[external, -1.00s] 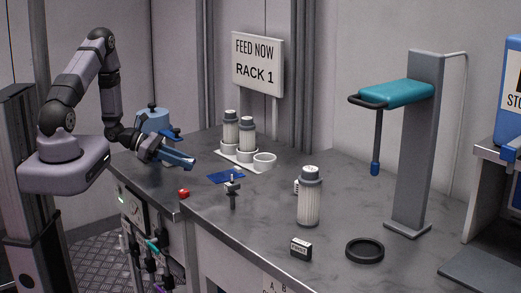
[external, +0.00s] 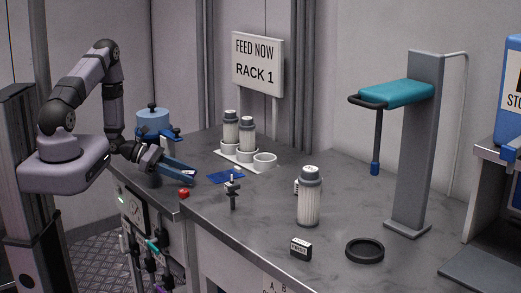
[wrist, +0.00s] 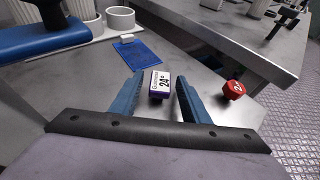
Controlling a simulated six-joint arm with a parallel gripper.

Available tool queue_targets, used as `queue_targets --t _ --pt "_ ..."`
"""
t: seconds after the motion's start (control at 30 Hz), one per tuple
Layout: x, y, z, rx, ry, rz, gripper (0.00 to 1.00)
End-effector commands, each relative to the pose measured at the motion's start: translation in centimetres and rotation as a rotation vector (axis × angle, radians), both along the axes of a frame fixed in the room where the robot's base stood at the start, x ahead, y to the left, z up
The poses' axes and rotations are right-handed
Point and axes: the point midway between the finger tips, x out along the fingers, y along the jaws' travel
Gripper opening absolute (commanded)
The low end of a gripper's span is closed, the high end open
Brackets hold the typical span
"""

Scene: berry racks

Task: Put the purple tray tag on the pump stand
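The purple tray tag (wrist: 159,84) has a white label reading "24°" and purple sides. In the wrist view it sits between the two blue fingers of my gripper (wrist: 158,92), with a narrow gap on each side. My gripper is open; whether the tag rests on the bench is hard to tell. In the external view my gripper (external: 181,172) is low over the left bench, and a small pale patch of the tag (external: 188,172) shows at its fingers. No stand is labelled as the pump stand; a blue canister (external: 153,118) with a blue arm stands behind my gripper.
A blue mat (wrist: 137,50) lies beyond the tag, near a white cup rack (external: 243,160). A small dark post (external: 232,190), a tall grey column (external: 417,150) and a black ring (external: 365,250) stand to the right.

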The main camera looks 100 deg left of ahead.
Motion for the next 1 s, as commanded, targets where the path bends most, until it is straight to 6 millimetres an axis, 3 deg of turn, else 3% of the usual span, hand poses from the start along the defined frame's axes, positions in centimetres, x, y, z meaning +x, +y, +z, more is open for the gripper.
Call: queue_targets --t 0.47,1.0 --pt "-0.5 0.1 0.5 0.001 0.000 0.003 0.41" --pt "-8.3 0.1 3.5 0.003 0.000 0.005 0.41"
